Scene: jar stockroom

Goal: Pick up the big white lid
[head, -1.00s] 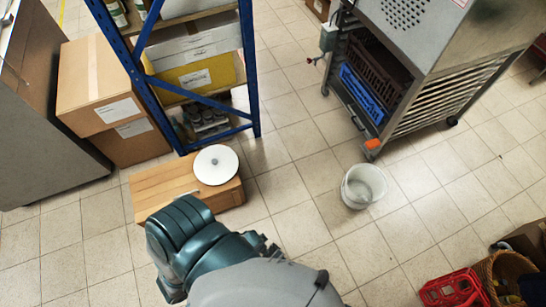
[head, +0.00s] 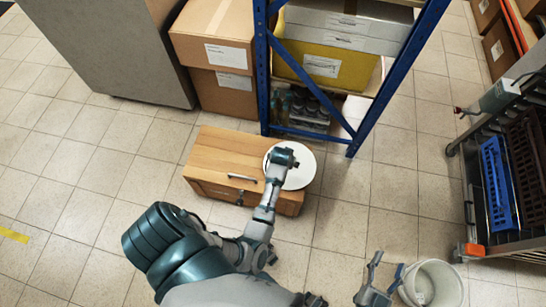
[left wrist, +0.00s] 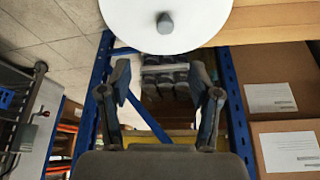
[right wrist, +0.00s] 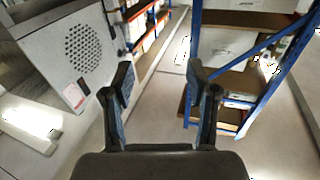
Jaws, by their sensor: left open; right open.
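The big white lid (head: 309,168) is a flat round disc lying on the right end of a wooden box (head: 223,150). In the left wrist view the lid (left wrist: 200,25) fills the top, with its grey knob (left wrist: 165,23) near the middle. My left arm reaches over the box, its wrist covering part of the lid in the head view. My left gripper (left wrist: 163,88) is open, its fingers apart and empty, with the knob beyond the fingertips. My right gripper (head: 388,264) is open and empty beside a white bucket (head: 440,285); its fingers also show in the right wrist view (right wrist: 163,82).
A blue-framed shelf (head: 262,70) stands right behind the box. Cardboard boxes (head: 222,45) are stacked behind, left of the shelf. A metal rack with a blue crate (head: 497,185) stands at the right. Tiled floor is clear left of the box.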

